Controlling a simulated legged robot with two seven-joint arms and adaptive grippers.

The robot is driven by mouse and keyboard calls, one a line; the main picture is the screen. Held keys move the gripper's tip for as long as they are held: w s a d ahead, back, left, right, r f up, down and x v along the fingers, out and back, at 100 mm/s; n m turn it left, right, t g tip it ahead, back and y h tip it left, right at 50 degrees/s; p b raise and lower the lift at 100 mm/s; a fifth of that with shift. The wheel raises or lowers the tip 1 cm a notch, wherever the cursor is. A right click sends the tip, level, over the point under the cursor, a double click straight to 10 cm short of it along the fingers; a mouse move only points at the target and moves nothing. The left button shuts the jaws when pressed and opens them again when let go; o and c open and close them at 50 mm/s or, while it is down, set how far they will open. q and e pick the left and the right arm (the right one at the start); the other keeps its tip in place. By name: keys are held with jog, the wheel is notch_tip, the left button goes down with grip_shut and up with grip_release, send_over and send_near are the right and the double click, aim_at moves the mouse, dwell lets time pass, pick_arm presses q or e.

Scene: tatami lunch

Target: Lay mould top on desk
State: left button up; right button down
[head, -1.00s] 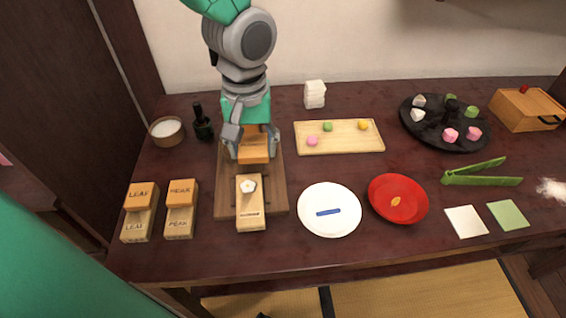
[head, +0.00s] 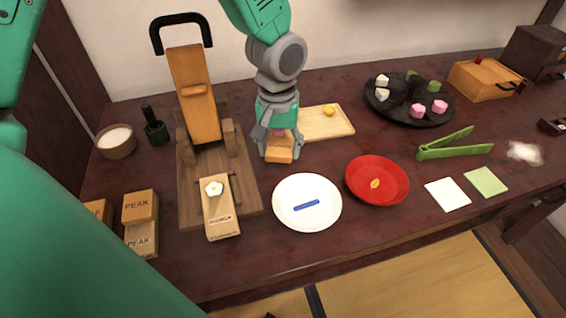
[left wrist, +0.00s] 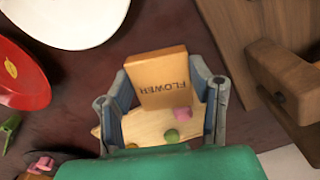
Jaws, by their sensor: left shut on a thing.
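My left gripper (head: 277,148) is shut on the mould top (head: 279,155), a small orange-brown wooden block. In the left wrist view, the block (left wrist: 158,75) reads FLOWER and sits between the two fingers of my left gripper (left wrist: 163,105). The gripper is over the dark desk (head: 255,255), between the wooden press and the sweets tray. I cannot tell whether the block touches the desk. The pale lower mould (head: 220,222) lies on the front of the press board with a white flower-shaped sweet (head: 214,188) on it. My right gripper is not in view.
The press (head: 195,95) with its raised lever stands left of the gripper. The sweets tray (head: 340,125) is partly hidden behind it. A white plate (head: 290,215) and red dish (head: 378,198) lie in front and right. PEAK blocks (head: 139,225) stand at left.

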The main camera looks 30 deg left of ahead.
aim_at(280, 150)
pick_arm(q)
jog(key=shift+a+f, duration=0.15)
jog(key=shift+f, duration=0.25)
notch_tip(280, 150, down, 2)
jog(key=shift+s+f+b, duration=0.1)
jog(key=shift+f+b, duration=0.15)
jog(key=shift+b, duration=0.3)
jog(key=shift+d+f, duration=0.25)
jog(key=shift+d, duration=0.05)
jog(key=shift+d+r, duration=0.15)
jog(key=shift+d, duration=0.15)
jog(key=shift+a, duration=0.1)
jog(key=o, duration=1.3)
jog(key=shift+a, duration=0.15)
jog(key=shift+c, duration=0.2)
jog(key=shift+a+f, duration=0.2)
jog(key=shift+a, duration=0.05)
jog(key=shift+d+r, duration=0.2)
jog(key=shift+r, duration=0.25)
notch_tip(280, 150, up, 11)
jog(key=p, duration=0.4)
jog(key=shift+a+f, duration=0.1)
jog(key=shift+r, duration=0.3)
